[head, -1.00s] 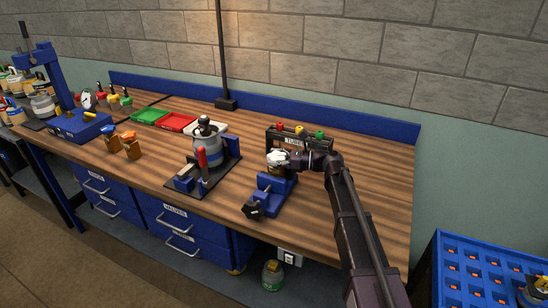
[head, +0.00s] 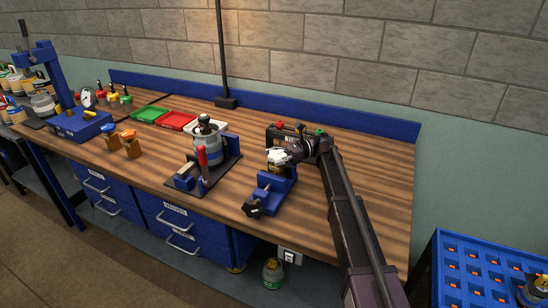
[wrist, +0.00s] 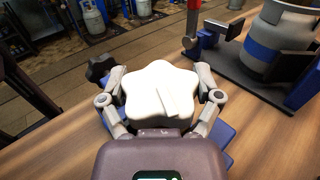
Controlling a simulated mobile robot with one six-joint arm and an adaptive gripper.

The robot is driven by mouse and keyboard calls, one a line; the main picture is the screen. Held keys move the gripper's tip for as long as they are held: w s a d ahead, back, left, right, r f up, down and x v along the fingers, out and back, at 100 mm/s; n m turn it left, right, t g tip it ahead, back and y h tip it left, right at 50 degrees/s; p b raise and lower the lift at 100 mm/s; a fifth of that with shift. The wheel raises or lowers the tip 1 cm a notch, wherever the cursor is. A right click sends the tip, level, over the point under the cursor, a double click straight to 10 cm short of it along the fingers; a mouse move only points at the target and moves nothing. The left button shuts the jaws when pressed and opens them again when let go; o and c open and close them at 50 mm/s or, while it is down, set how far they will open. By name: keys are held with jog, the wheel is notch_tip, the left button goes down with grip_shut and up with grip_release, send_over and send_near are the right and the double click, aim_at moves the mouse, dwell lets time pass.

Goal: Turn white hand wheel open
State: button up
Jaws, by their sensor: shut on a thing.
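The white hand wheel (wrist: 150,98) is star-shaped with a raised bar on its top, and it fills the middle of the wrist view. In the head view the white hand wheel (head: 279,155) sits above a blue vise-like holder (head: 270,188) near the bench's front edge. My gripper (wrist: 162,98) is shut on the wheel, with one finger on each side of its rim. In the head view my gripper (head: 290,152) reaches the wheel from the right. What lies under the wheel is mostly hidden.
A grey cylinder with a blue band (head: 206,150) stands in a fixture with a red-handled clamp (head: 202,157) to the left. Green (head: 150,115) and red (head: 178,121) trays lie farther back. A dark box with coloured knobs (head: 276,133) stands behind my gripper. The bench's right side is clear.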

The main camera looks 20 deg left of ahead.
jog(key=shift+s, duration=0.1)
jog(key=o, duration=0.9)
jog(key=shift+m+t+y, duration=0.5)
jog(key=shift+m+t, duration=0.1)
